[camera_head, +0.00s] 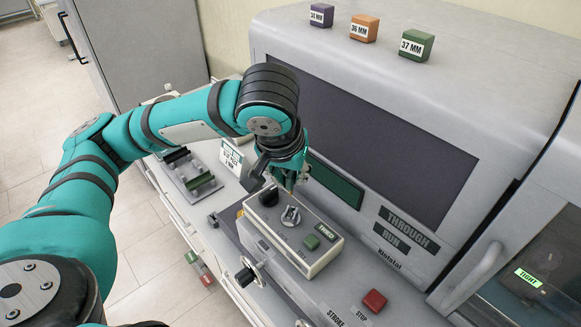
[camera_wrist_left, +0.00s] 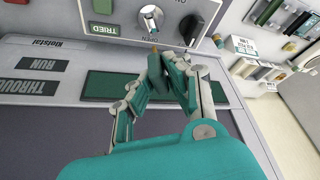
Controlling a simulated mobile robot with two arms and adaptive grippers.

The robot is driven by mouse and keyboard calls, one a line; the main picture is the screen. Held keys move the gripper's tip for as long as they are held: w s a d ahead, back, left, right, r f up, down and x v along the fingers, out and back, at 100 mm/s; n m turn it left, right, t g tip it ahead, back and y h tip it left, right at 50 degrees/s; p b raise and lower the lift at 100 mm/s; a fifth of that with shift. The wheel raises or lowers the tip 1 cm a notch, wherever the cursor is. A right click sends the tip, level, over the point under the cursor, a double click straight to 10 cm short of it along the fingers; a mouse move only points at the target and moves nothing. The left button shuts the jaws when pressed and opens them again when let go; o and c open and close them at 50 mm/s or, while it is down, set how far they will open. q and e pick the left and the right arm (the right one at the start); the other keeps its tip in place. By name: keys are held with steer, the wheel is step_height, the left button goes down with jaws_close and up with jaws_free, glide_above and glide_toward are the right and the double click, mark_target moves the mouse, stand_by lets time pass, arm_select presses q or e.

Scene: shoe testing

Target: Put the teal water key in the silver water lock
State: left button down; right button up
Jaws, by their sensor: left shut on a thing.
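The silver water lock (camera_head: 291,215) is a round metal piece on top of the grey control box (camera_head: 318,262), between a black knob (camera_head: 268,196) and a green block. In the left wrist view the lock (camera_wrist_left: 150,18) is near the top edge. My left gripper (camera_head: 287,182) is above the back of the box, close behind the lock and apart from it. It is shut on the teal water key (camera_wrist_left: 157,70), which shows between the fingertips with a small brass-coloured tip pointing toward the box. The fingers hide part of the key. My right gripper is out of view.
A green label reading TRIED (camera_head: 325,232) is on the box. The large grey machine (camera_head: 480,80) with a dark screen rises close behind my gripper. A red stop button (camera_head: 374,300) is at front right. A rack (camera_head: 192,178) and a small sign (camera_head: 232,158) stand left.

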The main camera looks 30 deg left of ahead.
mark_target(291, 194)
arm_select(q)
step_height(291, 194, down, 2)
steer(key=shift+s+f+b, duration=0.1)
steer(key=shift+b, duration=0.3)
steer(key=shift+f, duration=0.4)
steer(key=shift+f+b, duration=0.45)
steer(key=shift+f, duration=0.35)
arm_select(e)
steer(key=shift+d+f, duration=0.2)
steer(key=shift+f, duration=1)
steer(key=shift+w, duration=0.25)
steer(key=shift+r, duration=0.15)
arm_select(q)
steer(key=shift+p, duration=0.45)
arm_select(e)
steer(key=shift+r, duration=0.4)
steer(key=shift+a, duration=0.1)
